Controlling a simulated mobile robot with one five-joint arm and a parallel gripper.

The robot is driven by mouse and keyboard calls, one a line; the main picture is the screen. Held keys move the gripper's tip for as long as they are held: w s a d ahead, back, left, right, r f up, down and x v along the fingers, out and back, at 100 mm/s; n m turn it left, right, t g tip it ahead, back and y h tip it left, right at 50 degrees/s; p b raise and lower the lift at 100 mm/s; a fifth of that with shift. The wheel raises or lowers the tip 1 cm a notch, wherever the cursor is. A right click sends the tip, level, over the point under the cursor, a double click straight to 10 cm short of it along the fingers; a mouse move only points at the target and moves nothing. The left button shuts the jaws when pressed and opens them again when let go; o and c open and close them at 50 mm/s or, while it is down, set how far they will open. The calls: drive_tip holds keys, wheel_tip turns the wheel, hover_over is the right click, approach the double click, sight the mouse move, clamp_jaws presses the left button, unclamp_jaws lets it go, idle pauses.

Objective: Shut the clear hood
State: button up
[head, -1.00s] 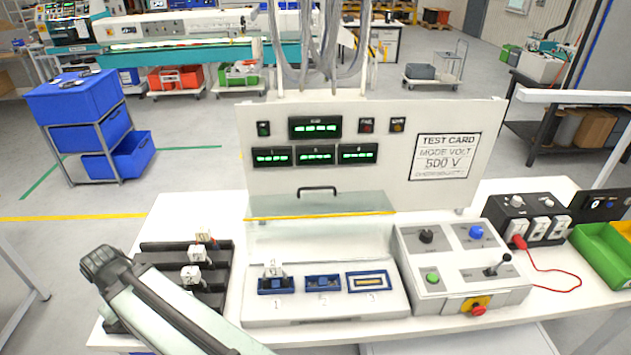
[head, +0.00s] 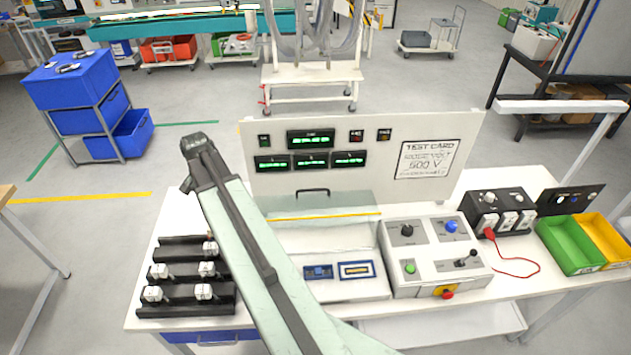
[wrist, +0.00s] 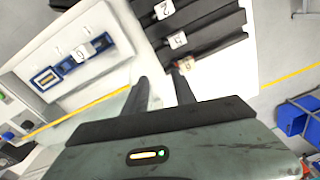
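The clear hood (head: 345,205) stands raised in front of the test panel, its yellow edge strip above the white test bed (head: 350,291). A black handle (head: 312,191) shows at the hood's top. In the wrist view a yellow strip (wrist: 75,114), apparently the hood's edge, runs left of the fingers. My gripper (wrist: 160,76) is open with nothing between its fingers, over the bench between the test bed and the black racks. In the head view my arm crosses the bed's left part and hides its first socket; my fingertips cannot be made out there.
Black racks (head: 185,304) with several white parts stand left of the bed. The control box (head: 435,255) with knobs and a lever stands right. Further right are a black socket box (head: 502,215), a red cable and green (head: 570,247) and yellow bins.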

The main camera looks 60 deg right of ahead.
drive_tip(key=s+d+m, duration=0.3)
drive_tip(key=d+m, duration=0.1)
drive_tip(key=d, duration=0.4)
drive_tip(key=s+d+m, duration=0.3)
drive_tip(key=d, duration=0.5)
drive_tip(key=m, duration=0.8)
hover_over(316, 190)
drive_tip(key=shift+d, duration=0.1)
wheel_tip(316, 190, down, 8)
drive_tip(key=b, duration=0.8)
drive_tip(key=shift+r, duration=0.1)
clamp_jaws()
